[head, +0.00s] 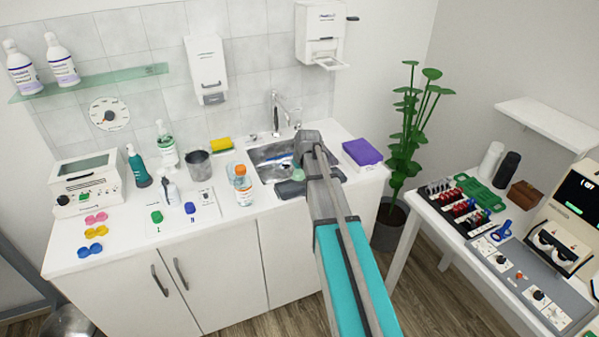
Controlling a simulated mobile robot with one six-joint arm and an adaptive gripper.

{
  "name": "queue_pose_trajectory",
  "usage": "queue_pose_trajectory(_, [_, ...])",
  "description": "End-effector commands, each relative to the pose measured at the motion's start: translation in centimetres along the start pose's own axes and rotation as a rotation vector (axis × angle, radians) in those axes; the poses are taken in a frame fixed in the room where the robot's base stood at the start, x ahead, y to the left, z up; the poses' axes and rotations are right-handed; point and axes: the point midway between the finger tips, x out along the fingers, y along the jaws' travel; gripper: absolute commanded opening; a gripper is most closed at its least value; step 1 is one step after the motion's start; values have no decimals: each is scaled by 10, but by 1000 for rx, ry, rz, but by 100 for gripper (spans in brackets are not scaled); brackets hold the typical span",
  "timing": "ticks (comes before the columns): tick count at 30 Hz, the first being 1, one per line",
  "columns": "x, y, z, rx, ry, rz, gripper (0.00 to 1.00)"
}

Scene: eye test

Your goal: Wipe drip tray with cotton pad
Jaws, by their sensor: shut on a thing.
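The wall dispenser at the top has a white drip tray (331,64) sticking out below its body. My arm reaches away from me to the sink area, and my gripper (296,181) is over the front right part of the sink, low and well below the drip tray. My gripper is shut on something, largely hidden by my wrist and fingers. A small pale green patch shows at the fingers; I cannot tell whether it is the held thing. I cannot make out a cotton pad for certain.
The sink (262,156) has a tall faucet (281,113) behind it. An orange-capped bottle (243,186) stands left of my gripper, a purple box (362,152) right. Another wall dispenser (206,68) hangs left. A plant (409,135) stands right of the counter.

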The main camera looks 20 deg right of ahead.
Motion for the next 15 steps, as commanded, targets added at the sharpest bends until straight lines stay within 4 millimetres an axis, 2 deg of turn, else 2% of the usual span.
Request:
queue_pose_trajectory(1, [9,0,4,0,0,0,37])
queue_pose_trajectory(11, [36,2,16,3,-2,1,37])
queue_pose_trajectory(15, [32,14,13,3,-8,1,37])
